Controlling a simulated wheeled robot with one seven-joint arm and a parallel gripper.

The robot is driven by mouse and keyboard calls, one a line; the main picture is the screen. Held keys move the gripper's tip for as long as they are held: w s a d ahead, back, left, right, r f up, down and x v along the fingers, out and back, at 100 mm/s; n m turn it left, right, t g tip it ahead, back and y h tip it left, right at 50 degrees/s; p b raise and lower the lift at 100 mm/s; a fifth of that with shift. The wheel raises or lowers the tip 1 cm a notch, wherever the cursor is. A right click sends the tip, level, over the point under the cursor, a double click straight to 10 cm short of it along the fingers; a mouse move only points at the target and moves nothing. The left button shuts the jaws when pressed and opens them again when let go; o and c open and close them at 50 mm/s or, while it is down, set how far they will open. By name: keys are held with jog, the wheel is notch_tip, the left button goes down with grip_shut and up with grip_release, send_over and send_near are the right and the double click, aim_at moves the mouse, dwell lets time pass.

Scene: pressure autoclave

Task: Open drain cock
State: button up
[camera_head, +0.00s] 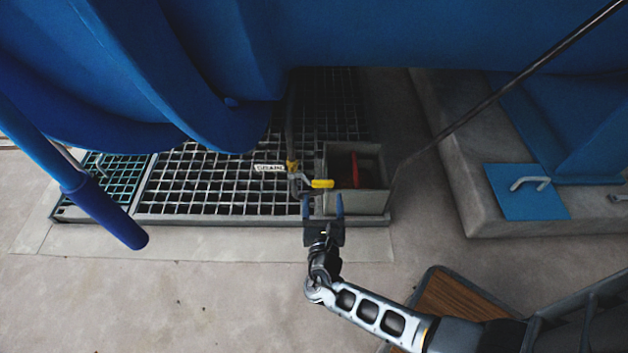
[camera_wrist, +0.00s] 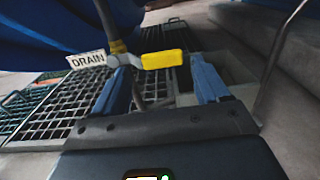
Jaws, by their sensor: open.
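The drain cock's yellow lever handle (camera_head: 323,184) sits on a pipe under the blue vessel, beside a white DRAIN tag (camera_head: 269,168). The lever points to the right, crosswise to the pipe. In the wrist view the yellow lever (camera_wrist: 162,59) lies just beyond my fingertips, between them in the picture, with the DRAIN tag (camera_wrist: 88,60) to its left. My gripper (camera_head: 323,200) is open, its two blue fingers pointing at the lever from the near side. It also shows in the wrist view (camera_wrist: 160,75). I cannot tell whether a finger touches the lever.
A grey open box (camera_head: 374,202) with a red object (camera_head: 355,170) inside stands right of the cock. Floor grating (camera_head: 190,195) spreads left and behind. The blue vessel (camera_head: 400,35) hangs over the area. A concrete plinth (camera_head: 500,218) stands at right; a thin rod slants across.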

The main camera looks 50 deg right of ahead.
aim_at(323, 184)
jog(key=shift+b+x, duration=0.95)
jog(key=shift+x, duration=2.6)
